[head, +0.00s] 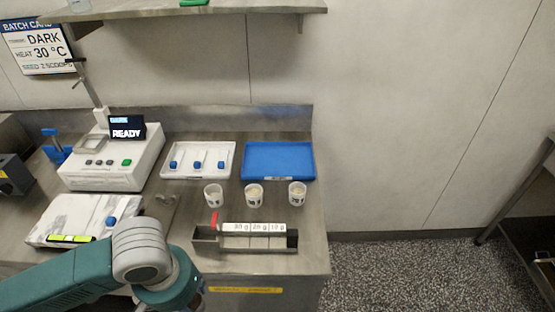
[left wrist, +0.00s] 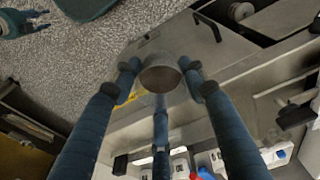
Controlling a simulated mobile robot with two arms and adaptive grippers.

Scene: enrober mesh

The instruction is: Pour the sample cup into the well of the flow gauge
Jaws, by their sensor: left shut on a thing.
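A small grey metal cup (left wrist: 160,76) shows in the left wrist view between the blue fingers of my left gripper (left wrist: 162,84), which is shut on it. Its brownish round face points toward the camera; I cannot tell its contents. In the head view my left arm covers the cup, and the gripper is hidden below the wrist at the bottom edge. A long metal trough (head: 262,243) with a red upright piece (head: 214,220) near its left end stands to the right of my left arm; it looks like the flow gauge. A teal part at the wrist view's top left may be my right gripper (left wrist: 24,22).
Three white cups (head: 254,195) stand behind the trough. Behind them are a blue tray (head: 280,144) and a white tray (head: 165,170) with blue-ended tools. A white machine (head: 112,160) reads READY. A marbled slab (head: 60,210) lies left. The counter ends just right of the trough.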

